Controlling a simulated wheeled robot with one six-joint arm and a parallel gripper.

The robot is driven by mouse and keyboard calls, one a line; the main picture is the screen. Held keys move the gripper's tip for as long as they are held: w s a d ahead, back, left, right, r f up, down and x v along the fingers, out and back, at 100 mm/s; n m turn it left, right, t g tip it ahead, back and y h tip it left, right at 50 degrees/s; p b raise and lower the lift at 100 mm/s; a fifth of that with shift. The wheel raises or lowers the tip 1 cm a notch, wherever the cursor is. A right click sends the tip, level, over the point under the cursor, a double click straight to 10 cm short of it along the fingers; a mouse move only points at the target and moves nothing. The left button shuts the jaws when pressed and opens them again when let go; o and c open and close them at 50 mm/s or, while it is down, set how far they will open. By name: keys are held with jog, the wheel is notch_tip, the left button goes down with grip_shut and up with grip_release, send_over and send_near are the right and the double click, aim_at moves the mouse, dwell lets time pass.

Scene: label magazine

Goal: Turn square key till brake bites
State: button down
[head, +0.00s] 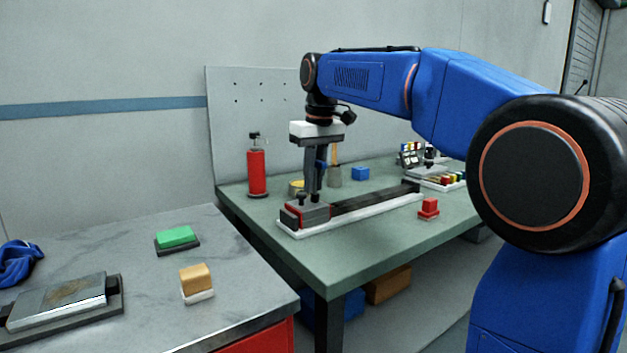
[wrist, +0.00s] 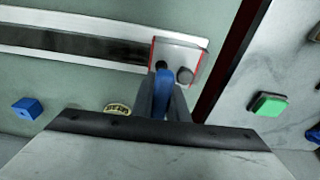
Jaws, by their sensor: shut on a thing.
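A grey block with red edges (head: 321,214) sits at the near left end of a long magazine track (head: 372,200) on the green table. In the wrist view the block (wrist: 188,50) is at the upper middle. My gripper (head: 315,190) points straight down over the block, beside the knob. In the wrist view its fingers are shut on a blue upright piece (wrist: 162,92), which appears to be the square key. Its lower end meets the block at a dark spot; the fingers hide how deep it sits.
A red bottle (head: 257,172), a yellow roll (head: 297,187) and a blue block (head: 360,173) stand behind the track. A red piece (head: 428,208) lies in front. A grey bench (head: 225,262) at left holds a green pad (head: 175,235) and a tan block (head: 195,278).

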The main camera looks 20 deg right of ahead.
jog(key=shift+m, duration=1.5)
